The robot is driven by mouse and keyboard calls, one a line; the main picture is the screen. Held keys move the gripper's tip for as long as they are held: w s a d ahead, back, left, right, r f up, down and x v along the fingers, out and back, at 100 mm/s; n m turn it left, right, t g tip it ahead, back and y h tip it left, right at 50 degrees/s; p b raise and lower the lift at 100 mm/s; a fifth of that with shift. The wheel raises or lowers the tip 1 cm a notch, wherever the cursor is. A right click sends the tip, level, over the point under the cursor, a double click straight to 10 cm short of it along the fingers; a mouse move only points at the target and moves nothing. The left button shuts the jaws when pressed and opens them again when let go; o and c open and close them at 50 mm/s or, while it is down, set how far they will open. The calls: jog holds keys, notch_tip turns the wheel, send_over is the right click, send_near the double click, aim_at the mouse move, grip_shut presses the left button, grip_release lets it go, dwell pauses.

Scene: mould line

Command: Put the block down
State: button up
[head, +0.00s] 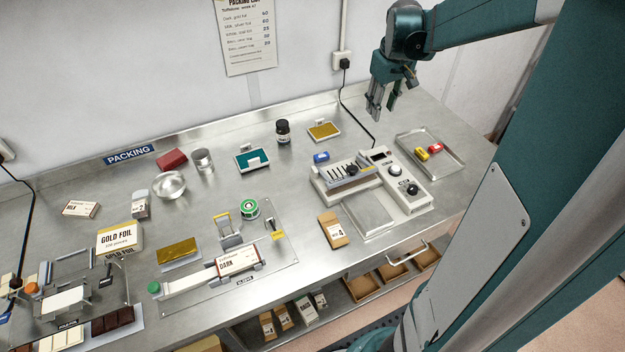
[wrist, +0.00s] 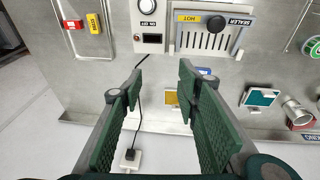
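My gripper (head: 378,108) hangs in the air above the back right of the bench. In the wrist view my gripper (wrist: 160,78) has its fingers apart with nothing between them. A red block (head: 421,153) and a yellow block (head: 435,147) lie close together in a shallow metal tray (head: 411,138) at the right. The red block (wrist: 73,25) and yellow block (wrist: 94,22) also show at the upper left of the wrist view. A blue block (head: 321,157) lies on the bench behind the sealer; in the wrist view it is partly hidden by the right finger.
The sealer (head: 345,172), marked hot in the wrist view, and a scale-like machine (head: 408,192) stand left of the tray. A black cable (head: 356,115) runs from the wall to the machine. A gold-topped pad (head: 323,130) and a dark jar (head: 283,132) stand farther left.

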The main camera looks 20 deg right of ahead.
jog(key=s+a+r+t, duration=0.1)
jog(key=s+a, duration=0.6)
jog(key=a, duration=0.4)
jog(key=s+a+r+t, duration=0.1)
jog(key=s+a+t, duration=0.1)
jog(key=s+a, duration=0.5)
jog(key=s+a+t+y, duration=0.1)
jog(key=s+a, duration=0.6)
jog(key=a, duration=0.9)
jog(key=shift+r+t, duration=0.4)
jog(key=shift+t, duration=0.2)
